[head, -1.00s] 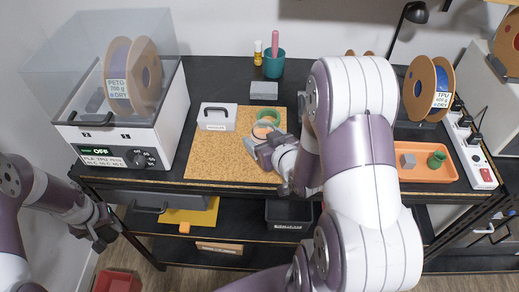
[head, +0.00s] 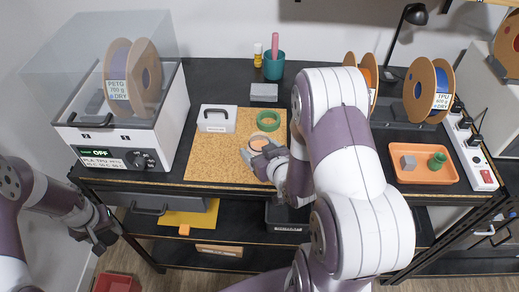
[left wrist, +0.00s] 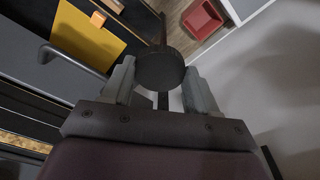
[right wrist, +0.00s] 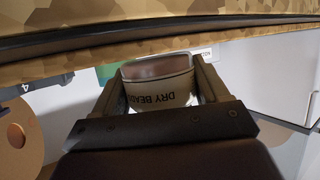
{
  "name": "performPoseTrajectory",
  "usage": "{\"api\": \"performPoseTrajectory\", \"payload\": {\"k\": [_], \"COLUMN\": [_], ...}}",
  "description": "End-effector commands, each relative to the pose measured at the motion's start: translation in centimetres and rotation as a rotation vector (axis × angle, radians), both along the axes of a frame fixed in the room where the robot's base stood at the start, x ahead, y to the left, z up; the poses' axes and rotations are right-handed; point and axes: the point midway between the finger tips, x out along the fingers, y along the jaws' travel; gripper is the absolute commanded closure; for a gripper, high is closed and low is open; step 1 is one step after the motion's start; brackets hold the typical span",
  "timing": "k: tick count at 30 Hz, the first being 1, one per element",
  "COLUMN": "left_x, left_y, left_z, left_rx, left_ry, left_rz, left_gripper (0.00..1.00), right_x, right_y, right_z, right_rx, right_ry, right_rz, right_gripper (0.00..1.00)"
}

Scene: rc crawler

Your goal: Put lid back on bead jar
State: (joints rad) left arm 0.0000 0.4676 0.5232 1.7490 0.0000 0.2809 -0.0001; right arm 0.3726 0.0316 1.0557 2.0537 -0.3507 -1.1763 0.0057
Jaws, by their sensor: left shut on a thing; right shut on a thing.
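The bead jar (right wrist: 158,90), clear with a pale "DRY BEADS" label, is between the fingers of my right gripper (head: 262,153), which is shut on it. In the head view the jar (head: 258,145) is over the front part of the cork mat, partly hidden by the gripper; I cannot tell whether it touches the mat. Its top looks uncovered, with brownish contents. My left gripper (head: 102,236) is off the table's front left corner, shut on a dark round lid (left wrist: 160,70), seen between its fingers in the left wrist view.
A green ring (head: 268,113) lies on the cork mat (head: 215,160) behind the jar. A white box (head: 216,118) is at the mat's back left. A filament dryer (head: 125,140) stands left, an orange tray (head: 425,175) right. The mat's left front is clear.

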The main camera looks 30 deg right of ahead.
Motion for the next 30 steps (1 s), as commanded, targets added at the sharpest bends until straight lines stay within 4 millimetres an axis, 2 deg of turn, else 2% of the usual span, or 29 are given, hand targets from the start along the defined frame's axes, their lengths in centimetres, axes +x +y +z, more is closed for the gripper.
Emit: {"api": "performPoseTrajectory", "payload": {"k": [4,5,6,7,14,17,20,30], "left_x": [0.0,0.0,0.0,0.0,0.0,0.0,0.0,0.0], "left_y": [0.0,0.0,0.0,0.0,0.0,0.0,0.0,0.0], "left_z": [-0.5,-0.4,-0.3,-0.3,-0.3,0.3,0.0,0.4], "left_rx": [0.000,0.000,0.000,0.000,0.000,0.000,0.000,0.000], "left_ry": [0.000,0.000,0.000,0.000,0.000,0.000,0.000,0.000], "left_rz": [0.000,0.000,0.000,0.000,0.000,0.000,0.000,0.000], "left_gripper": [0.74,0.74,0.74,0.74,0.74,0.74,0.74,0.74], "right_x": [0.0,0.0,0.0,0.0,0.0,0.0,-1.4,-8.4], "right_y": [0.0,0.0,0.0,0.0,0.0,0.0,-0.1,0.0], "right_z": [-0.5,-0.4,-0.3,-0.3,-0.3,0.4,0.6,3.6], "right_rx": [0.000,0.000,0.000,0.000,0.000,0.000,-0.001,-0.001], "right_ry": [-0.001,0.000,0.000,0.000,0.000,-0.001,0.000,0.000], "right_rz": [0.000,0.000,0.000,0.000,0.000,0.000,-0.002,-0.006], "right_gripper": [0.81,0.20,0.07,0.01,0.01,0.01,0.01,0.01]}}
